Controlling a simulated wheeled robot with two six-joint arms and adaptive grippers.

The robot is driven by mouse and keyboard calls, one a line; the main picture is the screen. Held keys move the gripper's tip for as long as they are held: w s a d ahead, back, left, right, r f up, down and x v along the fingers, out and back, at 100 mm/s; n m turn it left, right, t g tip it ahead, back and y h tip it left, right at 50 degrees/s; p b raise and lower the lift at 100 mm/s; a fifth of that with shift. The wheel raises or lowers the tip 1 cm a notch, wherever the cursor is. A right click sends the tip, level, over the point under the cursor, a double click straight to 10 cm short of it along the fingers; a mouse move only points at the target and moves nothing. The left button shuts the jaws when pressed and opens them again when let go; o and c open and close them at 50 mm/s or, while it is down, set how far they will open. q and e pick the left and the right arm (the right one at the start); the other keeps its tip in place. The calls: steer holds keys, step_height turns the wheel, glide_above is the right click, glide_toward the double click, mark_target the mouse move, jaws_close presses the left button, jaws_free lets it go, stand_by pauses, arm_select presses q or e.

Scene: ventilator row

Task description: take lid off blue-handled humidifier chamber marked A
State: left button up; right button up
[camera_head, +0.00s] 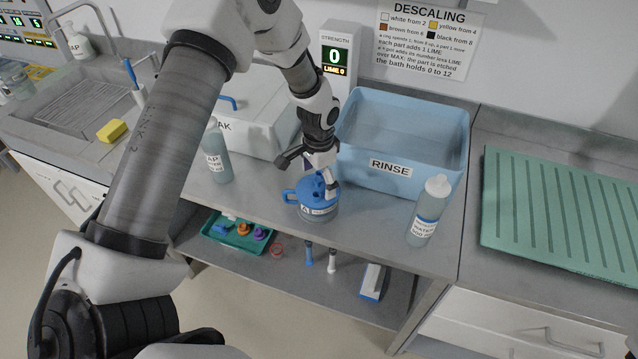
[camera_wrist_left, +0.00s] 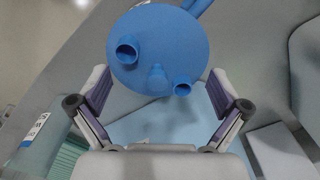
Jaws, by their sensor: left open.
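The humidifier chamber (camera_head: 318,211) stands upright on the grey counter near its front edge, with a label marked A on its side. Its blue lid (camera_head: 311,188) is on it, and a blue handle (camera_head: 290,195) sticks out to the left. My left gripper (camera_head: 322,178) is right above the lid, pointing down. In the left wrist view the round lid (camera_wrist_left: 175,40) shows two open ports and a small knob (camera_wrist_left: 157,78). The left gripper's open fingers (camera_wrist_left: 158,80) stand apart on either side of the knob, with nothing between them gripped.
A blue RINSE tub (camera_head: 430,165) stands close behind and right. A white-capped bottle (camera_head: 427,212) is to the right, another bottle (camera_head: 216,155) to the left. A white soak bath (camera_head: 262,125) is behind left. A green tray (camera_head: 232,236) lies on the lower shelf.

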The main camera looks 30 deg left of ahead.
arm_select(q)
steer(key=shift+s+d+r, duration=0.1)
steer(key=shift+s+r, duration=0.15)
steer(key=shift+s, duration=0.15)
steer(key=c, duration=1.6)
jaws_close()
steer(key=shift+s+d+f, duration=0.1)
